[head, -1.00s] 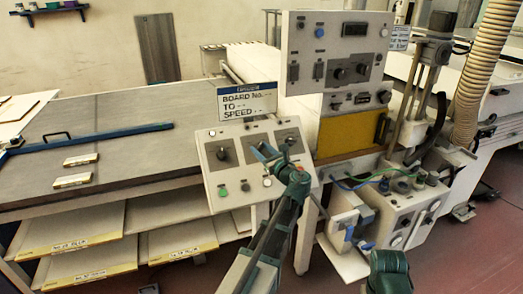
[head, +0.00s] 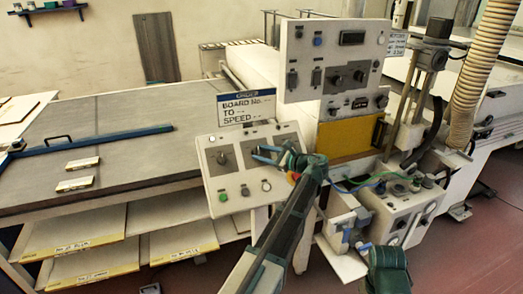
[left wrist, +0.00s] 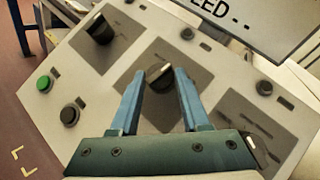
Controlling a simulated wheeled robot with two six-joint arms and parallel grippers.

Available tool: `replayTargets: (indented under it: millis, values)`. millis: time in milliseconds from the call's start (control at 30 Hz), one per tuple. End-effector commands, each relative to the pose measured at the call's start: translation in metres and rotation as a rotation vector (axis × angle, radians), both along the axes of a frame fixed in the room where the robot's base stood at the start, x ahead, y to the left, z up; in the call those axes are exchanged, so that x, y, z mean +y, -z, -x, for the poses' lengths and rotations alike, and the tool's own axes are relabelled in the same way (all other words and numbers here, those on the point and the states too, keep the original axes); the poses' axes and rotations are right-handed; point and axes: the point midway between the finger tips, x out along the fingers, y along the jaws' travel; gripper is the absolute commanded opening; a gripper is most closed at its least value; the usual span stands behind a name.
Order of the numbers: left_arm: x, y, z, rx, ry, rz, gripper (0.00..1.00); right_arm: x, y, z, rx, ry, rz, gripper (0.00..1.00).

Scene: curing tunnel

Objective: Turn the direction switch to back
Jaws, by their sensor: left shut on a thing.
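A sloped grey control panel (head: 232,178) carries three rotary knobs in a row. In the left wrist view my left gripper (left wrist: 160,85) has its blue fingers on both sides of the middle black knob (left wrist: 154,82), shut on it. The knob's white mark points up and right. I cannot read which knob is the direction switch. In the head view my left gripper (head: 268,156) reaches the panel from the right and hides most of this knob. The left knob (head: 221,158) also shows in the left wrist view (left wrist: 99,29).
A green button (head: 223,196) and other buttons line the panel's lower edge. A sign (head: 246,107) stands just behind it. A taller switch box (head: 333,60) rises behind to the right. The flat grey bed (head: 120,140) with a blue bar lies to the left.

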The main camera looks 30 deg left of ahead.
Motion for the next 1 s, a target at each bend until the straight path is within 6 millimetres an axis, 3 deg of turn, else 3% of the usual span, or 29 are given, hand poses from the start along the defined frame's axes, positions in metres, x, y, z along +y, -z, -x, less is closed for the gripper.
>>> replayTargets:
  millis: [33,600,1000]
  values:
    - [0.0,-0.007,-0.006,-0.021,-0.029,0.015,0.0,0.0,-0.01,0.0,0.0,0.0,0.0,0.5]
    - [0.004,-0.013,-0.01,-0.311,-0.41,0.26,0.0,0.0,-0.07,0.0,0.0,0.0,0.0,0.5]
    - [0.006,-0.013,-0.011,-0.467,-0.614,0.392,0.0,0.0,-0.102,0.0,0.0,-0.001,0.0,0.5]
